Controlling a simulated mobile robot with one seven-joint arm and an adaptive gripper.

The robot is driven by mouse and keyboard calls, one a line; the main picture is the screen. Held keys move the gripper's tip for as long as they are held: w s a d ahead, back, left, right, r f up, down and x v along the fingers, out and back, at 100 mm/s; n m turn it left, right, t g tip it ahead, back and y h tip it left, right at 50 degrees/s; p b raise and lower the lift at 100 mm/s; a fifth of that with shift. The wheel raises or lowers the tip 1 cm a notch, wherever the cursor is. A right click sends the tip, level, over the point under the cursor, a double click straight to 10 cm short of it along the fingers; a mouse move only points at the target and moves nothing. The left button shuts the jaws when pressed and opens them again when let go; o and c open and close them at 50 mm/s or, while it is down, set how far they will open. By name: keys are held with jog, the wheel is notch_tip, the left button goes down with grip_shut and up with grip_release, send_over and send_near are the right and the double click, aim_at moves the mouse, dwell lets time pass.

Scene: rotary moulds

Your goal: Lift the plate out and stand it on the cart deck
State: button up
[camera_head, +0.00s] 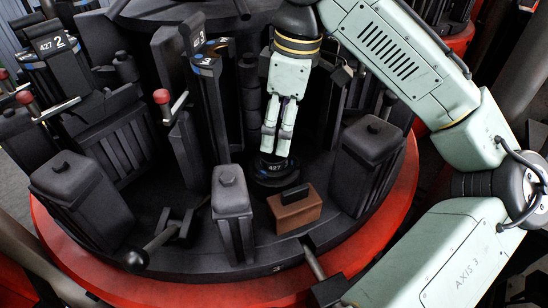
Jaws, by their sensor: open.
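My gripper (277,143) points straight down over the rotary mould table (390,208), its two pale fingers slightly apart with nothing visible between them. Just below the fingertips is a dark round piece (276,184) with a label reading 427. I cannot tell whether the fingertips touch it. A brown block (295,212) with a black handle on top sits on the table in front of the gripper. No part is clearly recognisable as the plate, and I cannot make out the cart deck in this view.
A grey capped block (231,200) stands left of the brown block. Dark mould blocks stand at right (367,150) and left (75,190). Red-knobbed levers (165,98) and tall numbered columns crowd the left and back. The red rim (385,225) curves around the front.

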aim_at(274, 153)
jog(key=shift+s+a+f, duration=0.1)
jog(key=shift+a+f, duration=0.1)
jog(key=shift+f, duration=0.7)
jog(key=shift+s+a+f, duration=0.1)
jog(key=shift+a+f, duration=0.1)
jog(key=shift+f, duration=0.7)
jog(key=shift+a+f, duration=0.2)
jog(key=shift+f, duration=0.7)
jog(key=shift+c, duration=0.3)
jog(key=c, duration=1.4)
